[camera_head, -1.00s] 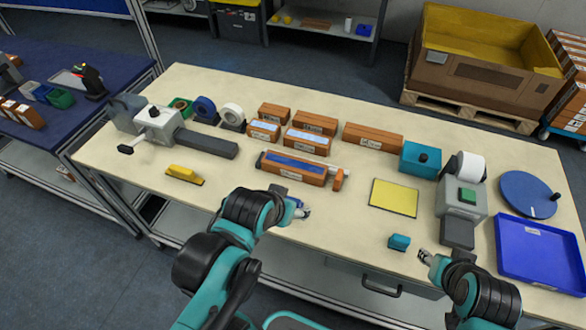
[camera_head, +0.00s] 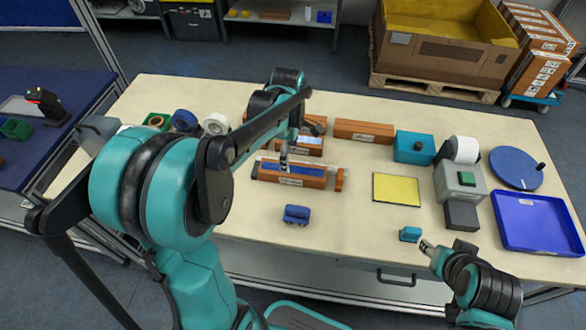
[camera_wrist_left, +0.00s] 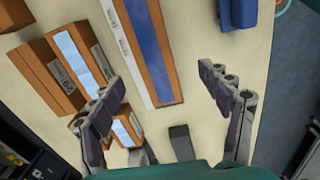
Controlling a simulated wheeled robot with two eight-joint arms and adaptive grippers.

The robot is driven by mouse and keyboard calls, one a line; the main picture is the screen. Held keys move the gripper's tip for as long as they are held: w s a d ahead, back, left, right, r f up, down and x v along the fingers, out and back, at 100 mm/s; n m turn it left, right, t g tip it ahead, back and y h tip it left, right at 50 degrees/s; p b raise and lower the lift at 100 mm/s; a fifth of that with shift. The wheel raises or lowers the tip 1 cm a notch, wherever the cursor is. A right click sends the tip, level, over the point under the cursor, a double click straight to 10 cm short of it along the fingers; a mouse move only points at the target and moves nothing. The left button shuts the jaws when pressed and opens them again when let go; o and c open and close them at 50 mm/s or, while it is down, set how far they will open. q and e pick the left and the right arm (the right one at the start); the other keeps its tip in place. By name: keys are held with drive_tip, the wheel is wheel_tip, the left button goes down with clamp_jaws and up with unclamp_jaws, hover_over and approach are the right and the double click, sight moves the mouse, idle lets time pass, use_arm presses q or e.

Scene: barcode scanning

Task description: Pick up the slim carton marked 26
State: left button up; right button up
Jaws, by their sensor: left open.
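Several brown cartons stand mid-table; I cannot read a 26 on any of their labels, so I cannot tell which is the slim carton. A long carton with a blue top (camera_head: 293,174) lies nearest the front; it also shows in the wrist view (camera_wrist_left: 150,45). Cartons with pale blue tops (camera_wrist_left: 80,55) lie beside it, partly hidden by my arm in the head view. A plain long carton (camera_head: 363,131) lies farther right. My left gripper (camera_wrist_left: 168,112) is open and empty above these cartons. My right gripper (camera_head: 426,246) is near a small teal block (camera_head: 410,234); its jaws are too small to judge.
A small blue object (camera_head: 296,214) lies in front of the cartons. To the right are a yellow pad (camera_head: 396,189), a teal box (camera_head: 414,147), a grey device with a green button (camera_head: 460,181) and a blue tray (camera_head: 538,222).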

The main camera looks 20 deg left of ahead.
sight(293, 169)
use_arm(q)
drive_tip(key=shift+w+f+n, duration=0.25)
drive_tip(key=shift+n, duration=0.05)
drive_tip(key=shift+f, duration=0.25)
wheel_tip(293, 169, down, 2)
drive_tip(key=shift+b, duration=0.5)
drive_tip(key=f+b, duration=0.1)
drive_tip(key=f, duration=0.1)
drive_tip(key=w+f+b, duration=0.1)
drive_tip(key=f, duration=0.2)
drive_tip(key=shift+d+f, duration=0.15)
drive_tip(key=shift+f, duration=0.05)
drive_tip(key=shift+r, duration=0.1)
drive_tip(key=c, duration=1.7)
drive_tip(key=shift+o, duration=0.2)
drive_tip(key=shift+r, duration=0.1)
